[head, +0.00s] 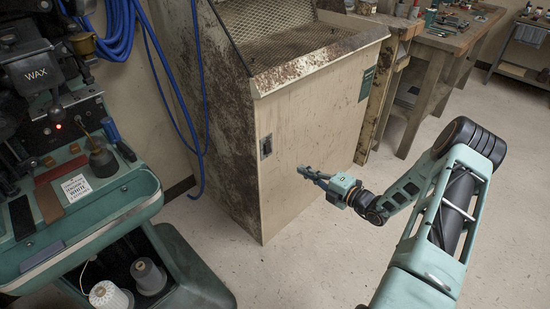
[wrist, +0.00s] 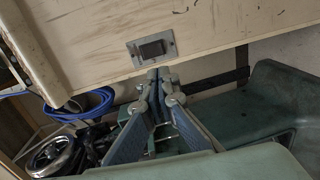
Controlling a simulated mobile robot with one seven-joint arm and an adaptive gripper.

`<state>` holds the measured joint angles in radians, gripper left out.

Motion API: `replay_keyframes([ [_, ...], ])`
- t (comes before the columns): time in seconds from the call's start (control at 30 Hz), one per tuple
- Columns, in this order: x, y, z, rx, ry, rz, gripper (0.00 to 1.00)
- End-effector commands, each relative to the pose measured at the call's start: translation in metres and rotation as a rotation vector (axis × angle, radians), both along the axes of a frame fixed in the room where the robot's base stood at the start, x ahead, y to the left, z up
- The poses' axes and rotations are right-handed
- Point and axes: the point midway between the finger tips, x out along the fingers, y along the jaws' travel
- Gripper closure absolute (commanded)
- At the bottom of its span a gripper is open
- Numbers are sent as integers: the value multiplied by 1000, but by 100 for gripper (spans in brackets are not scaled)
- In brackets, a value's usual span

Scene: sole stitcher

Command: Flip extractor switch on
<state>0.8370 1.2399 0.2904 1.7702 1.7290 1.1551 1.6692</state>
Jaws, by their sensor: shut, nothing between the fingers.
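The extractor (head: 317,118) is a worn wooden cabinet with a mesh hood, in the middle of the head view. Its switch (head: 266,146) is a dark rocker on a metal plate on the cabinet's front panel. In the wrist view the switch (wrist: 152,48) sits just beyond my fingertips, near the panel's edge. My gripper (head: 303,171) is shut and empty, to the right of the switch and a little lower in the head view. It also shows in the wrist view (wrist: 154,74). I cannot tell which way the rocker is set, and I see no clear contact.
A green stitching machine marked WAX (head: 37,76) stands at the left, with thread spools (head: 108,295) on its base. A blue hose (head: 204,100) hangs beside the cabinet. Wooden workbenches (head: 445,42) stand behind at the right. The floor (head: 290,265) before the cabinet is clear.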

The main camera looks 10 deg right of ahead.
Motion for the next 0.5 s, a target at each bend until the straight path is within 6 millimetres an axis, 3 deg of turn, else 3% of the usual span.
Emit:
replay_keyframes([
  [0.33,2,2,0,-2,0,2,100],
  [0.5,18,15,-4,-2,-1,5,100],
])
